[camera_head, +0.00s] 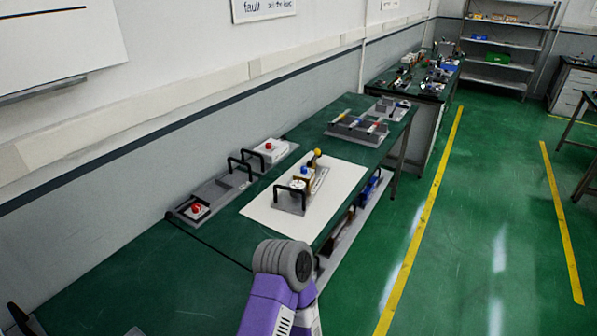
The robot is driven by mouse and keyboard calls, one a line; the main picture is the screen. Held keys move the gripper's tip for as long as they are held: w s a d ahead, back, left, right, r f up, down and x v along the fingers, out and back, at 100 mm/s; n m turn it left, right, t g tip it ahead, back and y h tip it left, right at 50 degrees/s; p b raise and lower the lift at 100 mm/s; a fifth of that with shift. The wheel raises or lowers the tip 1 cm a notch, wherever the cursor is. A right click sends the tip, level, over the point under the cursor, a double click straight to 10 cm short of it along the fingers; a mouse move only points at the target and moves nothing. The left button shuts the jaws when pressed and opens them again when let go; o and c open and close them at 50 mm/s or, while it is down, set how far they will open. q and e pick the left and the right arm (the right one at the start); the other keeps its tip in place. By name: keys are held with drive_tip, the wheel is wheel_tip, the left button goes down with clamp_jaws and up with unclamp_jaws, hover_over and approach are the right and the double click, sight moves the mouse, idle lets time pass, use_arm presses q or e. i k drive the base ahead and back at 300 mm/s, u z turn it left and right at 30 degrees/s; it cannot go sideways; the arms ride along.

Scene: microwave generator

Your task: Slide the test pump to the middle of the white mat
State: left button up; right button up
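The test pump appears to be the small unit (291,199) with a grey base, a black handle, a white round part, a blue-topped part and a yellow knob. It stands on the white mat (266,216), around the mat's middle, with bare mat on both sides. Its fine details are too small to make out. One of my purple arms, with a grey ringed joint, rises from the bottom centre, in front of the table's near side. No gripper fingers of mine show, and nothing of mine touches the pump.
The mat lies on a dark green table (190,262). Grey plates with black handles and red buttons (198,209) stand along the wall side, left of the mat. A rack with coloured parts (357,127) stands beyond it. A lower shelf (352,228) holds tools. Green floor lies right.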

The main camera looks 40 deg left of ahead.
sight(296, 197)
drive_tip(key=k, duration=1.25)
drive_tip(key=z, duration=0.25)
drive_tip(key=i, duration=0.5)
drive_tip(key=z, duration=0.45)
drive_tip(key=i, duration=1.8)
drive_tip(key=u, duration=1.4)
drive_tip(key=i, duration=0.75)
drive_tip(key=u, duration=0.8)
